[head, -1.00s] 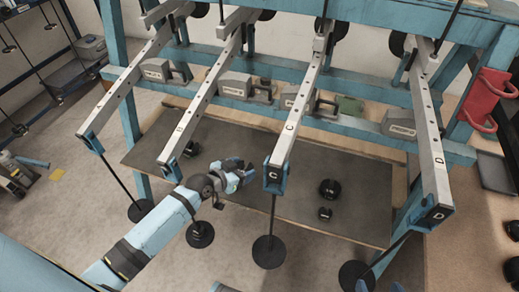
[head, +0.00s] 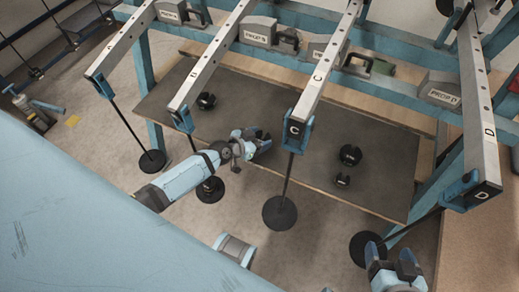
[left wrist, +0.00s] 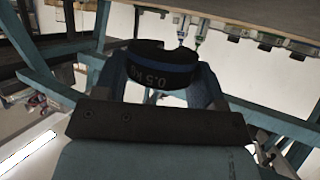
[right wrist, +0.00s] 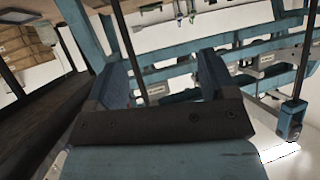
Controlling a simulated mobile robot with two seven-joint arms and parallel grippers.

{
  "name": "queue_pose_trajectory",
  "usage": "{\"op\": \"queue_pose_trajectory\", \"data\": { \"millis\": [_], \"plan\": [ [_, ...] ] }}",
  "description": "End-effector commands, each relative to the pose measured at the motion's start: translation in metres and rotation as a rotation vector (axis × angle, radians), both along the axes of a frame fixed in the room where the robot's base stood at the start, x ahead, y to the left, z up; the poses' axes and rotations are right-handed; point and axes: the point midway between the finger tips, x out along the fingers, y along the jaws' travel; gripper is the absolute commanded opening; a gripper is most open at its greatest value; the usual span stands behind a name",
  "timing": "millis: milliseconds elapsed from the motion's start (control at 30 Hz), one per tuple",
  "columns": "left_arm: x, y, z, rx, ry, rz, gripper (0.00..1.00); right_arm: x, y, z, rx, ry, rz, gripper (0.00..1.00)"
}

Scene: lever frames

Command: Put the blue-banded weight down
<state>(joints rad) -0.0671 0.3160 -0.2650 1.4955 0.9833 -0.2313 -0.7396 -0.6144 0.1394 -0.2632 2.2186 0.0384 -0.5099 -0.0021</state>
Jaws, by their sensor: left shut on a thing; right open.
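The blue-banded weight (left wrist: 160,68) is a black disc with a blue stripe and "0.5" lettering; in the left wrist view it sits between my left fingers. My left gripper (head: 258,140) is shut on it, over the front part of the dark tabletop (head: 235,85), left of the lever marked C (head: 318,75). In the head view the weight is mostly hidden by the fingers, and I cannot tell whether it touches the tabletop. My right gripper (head: 396,270) is open and empty at the lower right, in front of the table; its spread fingers show in the right wrist view (right wrist: 160,85).
Black weights stand on the tabletop: one at the left (head: 206,101), a larger one (head: 350,155) and a smaller one (head: 343,180) right of lever C. Discs hang on rods from the levers, including one under C (head: 280,213) and one near my left forearm (head: 210,190). Bare tabletop lies behind my left gripper.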

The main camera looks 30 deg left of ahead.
Motion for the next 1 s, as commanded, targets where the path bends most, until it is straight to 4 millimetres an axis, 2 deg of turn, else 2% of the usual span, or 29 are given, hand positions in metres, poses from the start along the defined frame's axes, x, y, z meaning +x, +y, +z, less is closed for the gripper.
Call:
{"op": "queue_pose_trajectory", "data": {
  "millis": [167,300,400,600,933,967,1000],
  "plan": [
    [0.001,0.0,-0.013,0.0,-0.003,0.0,0.33,0.0,0.001,-0.003,0.01,-0.006,0.001,0.77],
    [0.001,0.0,-0.037,-0.001,-0.002,-0.001,0.33,0.0,0.003,-0.013,0.023,-0.012,0.002,0.77],
    [0.001,0.0,-0.048,0.0,-0.003,0.0,0.33,0.002,0.008,-0.004,0.047,-0.047,0.008,0.77],
    [0.001,0.0,-0.049,-0.002,-0.002,0.0,0.33,0.008,0.01,0.016,0.061,-0.094,0.015,0.77],
    [0.001,0.0,-0.052,-0.001,-0.003,0.0,0.33,0.01,0.009,0.011,0.057,-0.099,0.02,0.77],
    [0.0,0.0,-0.053,-0.001,-0.001,-0.001,0.66,0.01,0.01,0.012,0.059,-0.102,0.02,0.77],
    [0.0,0.0,-0.053,-0.001,-0.001,-0.001,0.76,0.01,0.01,0.013,0.06,-0.103,0.021,0.77]
  ]
}}
